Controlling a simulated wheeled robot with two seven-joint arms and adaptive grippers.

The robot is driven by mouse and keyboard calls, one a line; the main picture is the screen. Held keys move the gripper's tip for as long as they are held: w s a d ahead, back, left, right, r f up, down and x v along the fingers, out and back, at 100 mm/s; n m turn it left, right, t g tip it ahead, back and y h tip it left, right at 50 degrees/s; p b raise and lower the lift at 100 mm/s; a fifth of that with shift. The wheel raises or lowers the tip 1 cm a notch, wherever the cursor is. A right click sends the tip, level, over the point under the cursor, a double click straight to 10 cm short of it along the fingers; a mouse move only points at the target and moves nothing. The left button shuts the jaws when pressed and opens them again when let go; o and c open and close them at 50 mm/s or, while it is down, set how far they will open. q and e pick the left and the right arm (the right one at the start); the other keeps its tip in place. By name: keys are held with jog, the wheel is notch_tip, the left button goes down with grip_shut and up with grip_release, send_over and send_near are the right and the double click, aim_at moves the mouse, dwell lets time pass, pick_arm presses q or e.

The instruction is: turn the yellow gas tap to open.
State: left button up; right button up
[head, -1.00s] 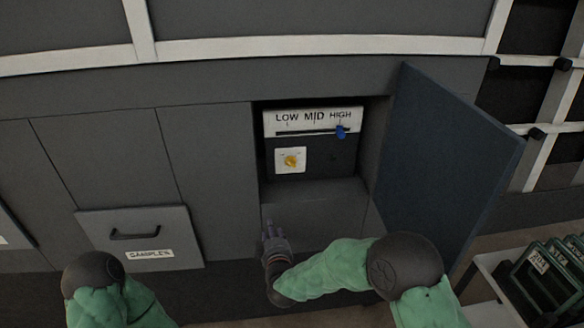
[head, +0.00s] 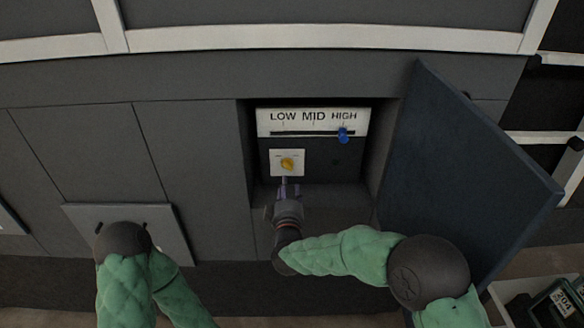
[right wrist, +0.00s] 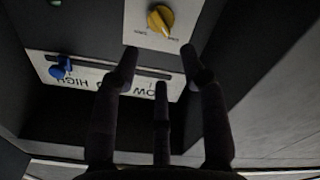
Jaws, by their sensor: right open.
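The yellow gas tap (head: 287,164) is a small knob on a white square plate (head: 275,170) inside the open cabinet recess. In the right wrist view the tap (right wrist: 160,20) shows at the top, just beyond my fingertips, with small unreadable labels beside it. My right gripper (head: 286,184) is just below the plate in the head view. In the right wrist view its dark fingers (right wrist: 160,75) are spread and empty, apart from the tap. My left arm comes in at the lower left of the head view; its gripper is hidden.
A LOW MID HIGH panel (head: 313,121) with a blue slider (head: 343,135) near HIGH sits above the tap. The open dark blue door (head: 470,180) stands to the right of the recess. A drawer front (head: 85,219) is at left. A crate (head: 550,305) is at lower right.

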aim_at(287, 167)
jog(key=w+b, duration=0.1)
jog(key=w, duration=0.8)
jog(key=shift+w, duration=0.15)
grip_shut()
